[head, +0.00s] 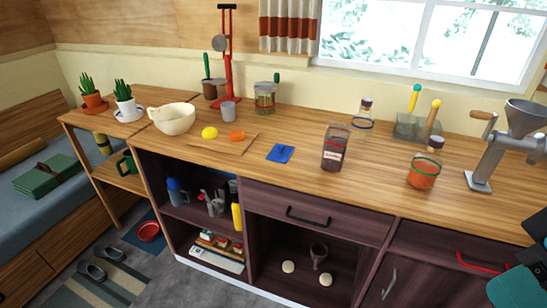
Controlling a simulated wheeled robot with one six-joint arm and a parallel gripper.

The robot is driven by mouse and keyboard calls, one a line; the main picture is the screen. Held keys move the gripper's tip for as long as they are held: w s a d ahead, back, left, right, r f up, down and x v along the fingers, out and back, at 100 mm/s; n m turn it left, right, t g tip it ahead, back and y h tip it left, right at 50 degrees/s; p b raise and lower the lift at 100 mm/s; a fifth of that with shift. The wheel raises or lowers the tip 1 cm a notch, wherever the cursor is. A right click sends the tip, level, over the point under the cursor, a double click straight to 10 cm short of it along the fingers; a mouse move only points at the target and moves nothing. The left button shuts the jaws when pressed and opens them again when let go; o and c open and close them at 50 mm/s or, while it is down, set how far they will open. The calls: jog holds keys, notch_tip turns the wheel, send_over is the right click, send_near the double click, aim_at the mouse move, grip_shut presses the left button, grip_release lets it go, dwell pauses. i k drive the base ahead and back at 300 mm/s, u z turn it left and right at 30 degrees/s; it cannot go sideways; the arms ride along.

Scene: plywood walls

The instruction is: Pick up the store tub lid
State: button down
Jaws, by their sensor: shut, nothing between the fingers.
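A flat blue square piece (280,152) lies on the wooden counter (300,180), with a darker mark at its middle. It may be the store tub lid, but I cannot tell for certain. A clear jar with dark contents and a label (332,150) stands to its right. A clear squarish container (264,98) stands behind it near the wall. Part of my arm, teal and black, shows at the lower right edge. My gripper's fingers are not in view, and nothing visible touches the blue piece.
A cutting board (224,146) with a yellow lemon (209,133) and an orange item (236,136) is left of the blue piece. A cream bowl (172,119) stands further left. An orange-filled jar (422,172) and metal grinder (497,150) stand right. Counter around the blue piece is clear.

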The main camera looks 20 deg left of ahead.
aim_at(280, 153)
jog(key=u, duration=0.55)
jog(key=i, duration=0.95)
jog(key=z, duration=0.15)
jog(key=k, duration=0.55)
jog(key=u, duration=0.95)
jog(key=i, duration=1.3)
jog(key=z, duration=0.8)
